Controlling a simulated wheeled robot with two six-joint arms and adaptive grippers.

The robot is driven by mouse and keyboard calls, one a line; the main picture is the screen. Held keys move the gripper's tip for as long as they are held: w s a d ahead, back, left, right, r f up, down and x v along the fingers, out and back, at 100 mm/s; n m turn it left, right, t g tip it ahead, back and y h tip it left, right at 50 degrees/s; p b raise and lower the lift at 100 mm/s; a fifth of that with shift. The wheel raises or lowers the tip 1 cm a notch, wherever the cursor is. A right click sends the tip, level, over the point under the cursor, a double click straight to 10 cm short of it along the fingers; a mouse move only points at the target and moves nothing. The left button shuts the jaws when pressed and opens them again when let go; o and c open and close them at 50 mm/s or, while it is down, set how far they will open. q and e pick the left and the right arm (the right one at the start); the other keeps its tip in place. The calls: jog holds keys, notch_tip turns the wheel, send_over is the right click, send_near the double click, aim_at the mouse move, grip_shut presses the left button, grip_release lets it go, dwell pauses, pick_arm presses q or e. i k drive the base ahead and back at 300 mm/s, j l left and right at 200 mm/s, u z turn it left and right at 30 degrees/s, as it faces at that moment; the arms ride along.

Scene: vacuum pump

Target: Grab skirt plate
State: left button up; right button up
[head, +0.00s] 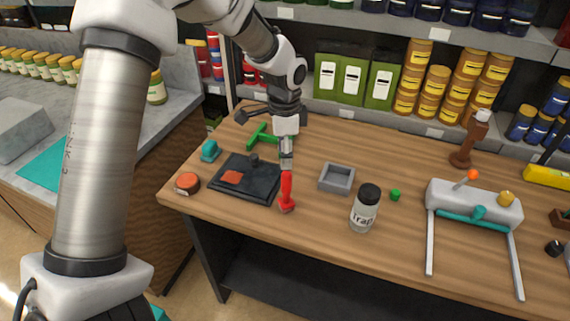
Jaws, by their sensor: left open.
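My left gripper (286,158) reaches down from above over the workbench, open. Its fingertips are at or just above the top of a red upright tool (286,188) with a rounded foot; I cannot tell whether they touch it. No part is clearly marked as the skirt plate. A flat orange-red piece (232,177) lies on a black tray (262,188) just left of the gripper. A grey square open box (337,178) is to the right. A green T-shaped part (262,134) lies behind, partly hidden by the gripper. My right gripper is not in view.
A trap jar (362,214) and a small green knob (395,195) stand right of centre. A white pump body (472,203) with legs is farther right. A teal part (210,150) and orange puck (187,183) are near the left edge. Stocked shelves close off the back.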

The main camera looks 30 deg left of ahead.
aim_at(251, 176)
jog(key=u, duration=1.35)
jog(key=i+j+z, duration=0.2)
jog(key=z, duration=0.2)
jog(key=i+j+z, duration=0.3)
jog(key=z, duration=0.15)
